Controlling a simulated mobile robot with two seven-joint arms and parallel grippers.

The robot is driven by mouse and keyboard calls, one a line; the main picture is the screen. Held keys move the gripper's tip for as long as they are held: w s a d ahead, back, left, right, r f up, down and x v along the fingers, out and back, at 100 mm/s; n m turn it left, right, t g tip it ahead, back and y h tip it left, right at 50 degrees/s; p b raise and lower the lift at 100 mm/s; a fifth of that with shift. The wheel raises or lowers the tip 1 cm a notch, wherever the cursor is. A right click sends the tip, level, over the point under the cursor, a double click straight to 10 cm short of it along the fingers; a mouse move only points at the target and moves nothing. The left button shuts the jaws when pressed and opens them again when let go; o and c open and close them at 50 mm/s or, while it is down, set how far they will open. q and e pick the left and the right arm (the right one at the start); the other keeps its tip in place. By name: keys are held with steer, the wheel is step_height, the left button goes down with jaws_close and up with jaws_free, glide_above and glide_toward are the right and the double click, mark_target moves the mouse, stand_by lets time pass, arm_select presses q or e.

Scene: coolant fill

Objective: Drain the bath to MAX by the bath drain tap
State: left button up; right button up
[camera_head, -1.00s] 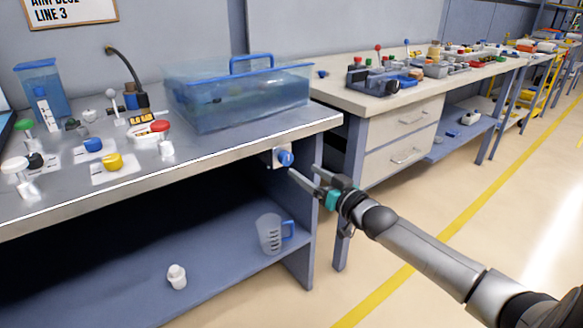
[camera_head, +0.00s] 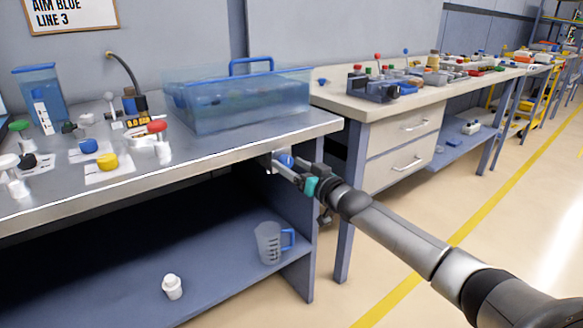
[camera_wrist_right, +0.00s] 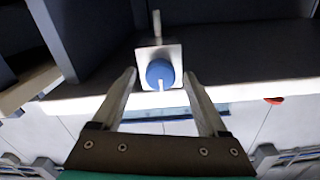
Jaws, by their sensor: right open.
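The blue bath drain tap (camera_head: 285,160) sits on a pale plate under the front edge of the metal bench, below the bath. The bath (camera_head: 240,102) is a clear blue tank with a blue handle, holding liquid; I cannot read its level mark. My right gripper (camera_head: 286,168) is at the tap. In the right wrist view the blue knob (camera_wrist_right: 160,73) lies between the two fingers of my right gripper (camera_wrist_right: 163,80), which is open with a gap on both sides. My left gripper is not in view.
A clear measuring jug (camera_head: 268,243) with a blue handle and a white bottle (camera_head: 172,287) stand on the lower shelf (camera_head: 215,285). Valves with coloured knobs crowd the bench top at left. A second bench with drawers (camera_head: 400,148) stands to the right.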

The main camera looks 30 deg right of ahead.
steer(key=shift+c, duration=0.3)
jaws_close()
stand_by(0.3)
